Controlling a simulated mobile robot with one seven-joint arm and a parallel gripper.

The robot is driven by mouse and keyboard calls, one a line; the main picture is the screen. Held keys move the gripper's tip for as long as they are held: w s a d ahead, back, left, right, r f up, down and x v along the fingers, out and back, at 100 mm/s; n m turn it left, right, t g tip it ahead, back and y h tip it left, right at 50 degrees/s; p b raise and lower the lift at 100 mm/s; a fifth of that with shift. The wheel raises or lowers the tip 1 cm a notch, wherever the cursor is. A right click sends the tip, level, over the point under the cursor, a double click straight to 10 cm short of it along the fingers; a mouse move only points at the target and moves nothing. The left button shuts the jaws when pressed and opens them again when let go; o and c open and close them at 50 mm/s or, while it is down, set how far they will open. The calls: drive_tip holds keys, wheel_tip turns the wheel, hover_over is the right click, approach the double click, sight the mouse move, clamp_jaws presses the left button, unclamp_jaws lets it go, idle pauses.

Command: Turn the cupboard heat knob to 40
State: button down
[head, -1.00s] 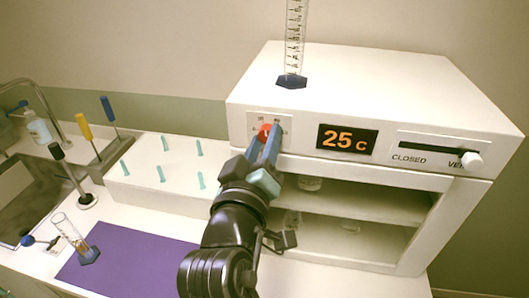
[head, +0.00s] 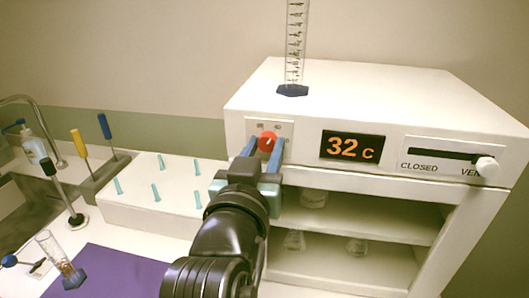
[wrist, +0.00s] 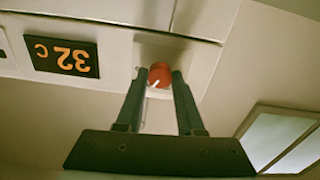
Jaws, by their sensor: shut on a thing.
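The red heat knob (head: 267,142) is on a pale dial plate at the left of the white cupboard's (head: 370,95) front. My gripper (head: 262,149) has its two blue-grey fingers on either side of the knob, shut on it. In the wrist view the knob (wrist: 160,75) sits between the fingertips, with a white pointer line on its face. The display (head: 352,147) reads 32 C in orange digits; it shows upside down in the wrist view (wrist: 62,55). The dial marks are too small to read.
A vent slider (head: 487,166) sits at the right end of its slot. A measuring cylinder (head: 294,60) stands on the cupboard top. Glassware (head: 313,197) is on the open shelves below. A white peg stand (head: 145,190) and purple mat (head: 115,275) are at the left.

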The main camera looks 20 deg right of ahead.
idle(0.4)
drive_tip(key=c, duration=0.5)
unclamp_jaws()
drive_tip(key=p+v, duration=0.9)
drive_tip(key=v, duration=0.4)
